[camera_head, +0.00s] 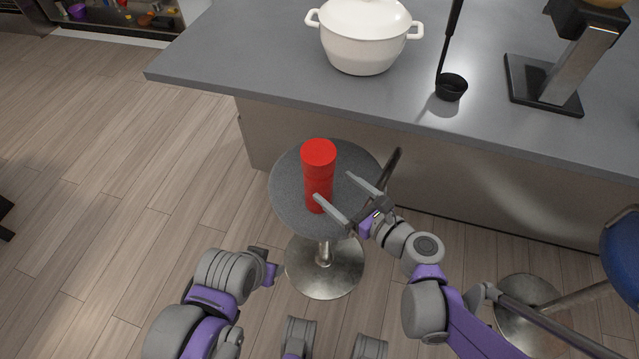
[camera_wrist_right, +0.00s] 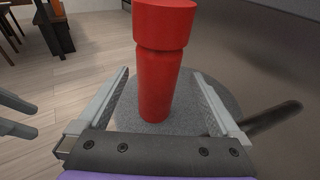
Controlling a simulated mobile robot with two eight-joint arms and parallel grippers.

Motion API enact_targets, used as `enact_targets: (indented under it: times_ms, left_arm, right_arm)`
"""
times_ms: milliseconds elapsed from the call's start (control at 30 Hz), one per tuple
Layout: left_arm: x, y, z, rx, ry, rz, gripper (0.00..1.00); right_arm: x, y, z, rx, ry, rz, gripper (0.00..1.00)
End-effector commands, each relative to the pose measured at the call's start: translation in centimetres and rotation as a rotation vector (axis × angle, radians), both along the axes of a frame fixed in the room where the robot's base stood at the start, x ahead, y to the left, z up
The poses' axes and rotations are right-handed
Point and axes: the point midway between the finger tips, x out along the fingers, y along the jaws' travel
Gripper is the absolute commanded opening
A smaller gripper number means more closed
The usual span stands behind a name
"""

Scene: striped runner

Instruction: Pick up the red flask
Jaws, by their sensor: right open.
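The red flask (camera_head: 319,178) stands upright on a round grey stool seat (camera_head: 288,195) in the head view. My right gripper (camera_head: 331,192) is open at the flask's right side, its fingers pointing toward it. In the right wrist view the flask (camera_wrist_right: 161,65) rises between the two spread fingers of my right gripper (camera_wrist_right: 163,92), with a gap on each side.
A grey counter (camera_head: 250,45) stands behind the stool. On it are a white lidded pot (camera_head: 362,40), a black ladle (camera_head: 451,87) and a coffee-maker-like stand (camera_head: 560,85). Another stool with a blue seat (camera_head: 622,250) is at right.

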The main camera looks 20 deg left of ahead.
Motion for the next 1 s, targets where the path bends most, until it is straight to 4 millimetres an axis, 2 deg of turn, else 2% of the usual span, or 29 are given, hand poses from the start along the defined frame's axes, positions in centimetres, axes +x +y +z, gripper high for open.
enact_targets:
  times_ms: [100, 333, 600, 833, 867, 1000]
  left_arm:
    - [0.0, 0.0, -0.3, 0.000, 0.001, 0.000, 0.50]
    - [0.1, 0.0, -0.6, 0.000, 0.002, 0.000, 0.50]
    - [0.2, 0.0, -1.6, 0.000, 0.005, 0.000, 0.50]
    - [0.2, 0.0, -1.5, 0.000, 0.005, 0.000, 0.50]
    - [0.2, 0.0, -1.5, 0.000, 0.005, 0.000, 0.50]
    - [0.2, 0.0, -1.5, 0.000, 0.005, 0.000, 0.50]
  right_arm:
    - [0.8, 1.2, -0.3, 0.000, 0.000, 0.002, 1.00]
    - [1.5, 2.4, -0.6, -0.002, -0.001, 0.001, 1.00]
    - [3.5, 5.6, -1.3, -0.002, -0.001, 0.002, 1.00]
    - [3.7, 5.7, -1.3, -0.003, -0.002, 0.000, 1.00]
    - [3.7, 5.7, -1.3, -0.003, -0.002, 0.000, 0.96]
    - [3.7, 5.7, -1.3, -0.003, -0.002, 0.000, 0.71]
